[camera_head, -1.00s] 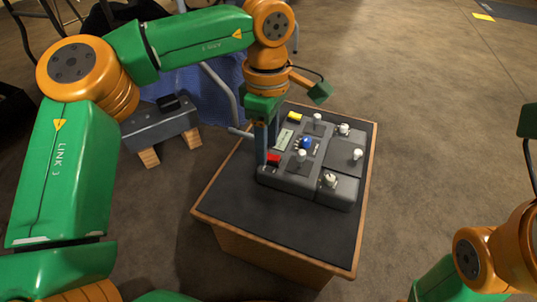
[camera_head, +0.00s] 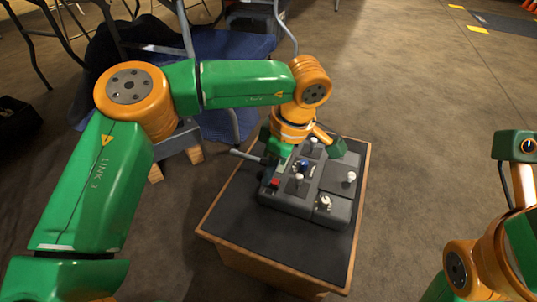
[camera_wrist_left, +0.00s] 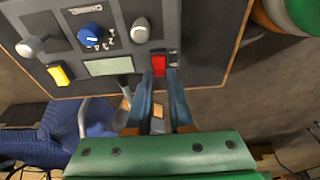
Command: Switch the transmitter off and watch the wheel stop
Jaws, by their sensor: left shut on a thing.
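The grey transmitter (camera_head: 285,202) lies on a small dark-topped table. Its red switch (camera_head: 275,183) is at the near left corner and also shows in the left wrist view (camera_wrist_left: 158,64). My left gripper (camera_head: 274,170) reaches down over the left side of the transmitter. In the left wrist view its two blue-grey fingers (camera_wrist_left: 158,76) stand on either side of the red switch and are shut on it. The yellow switch (camera_wrist_left: 60,74) and a pale display (camera_wrist_left: 110,66) are beside it. No wheel can be made out. My right gripper's fingers are out of view.
White-capped sticks (camera_head: 349,178) and a blue knob (camera_head: 302,166) stand up from the transmitter close to my left gripper. The table (camera_head: 250,237) has bare top in front. A blue cloth (camera_head: 222,122) and chair legs are behind on the left. Open floor is to the right.

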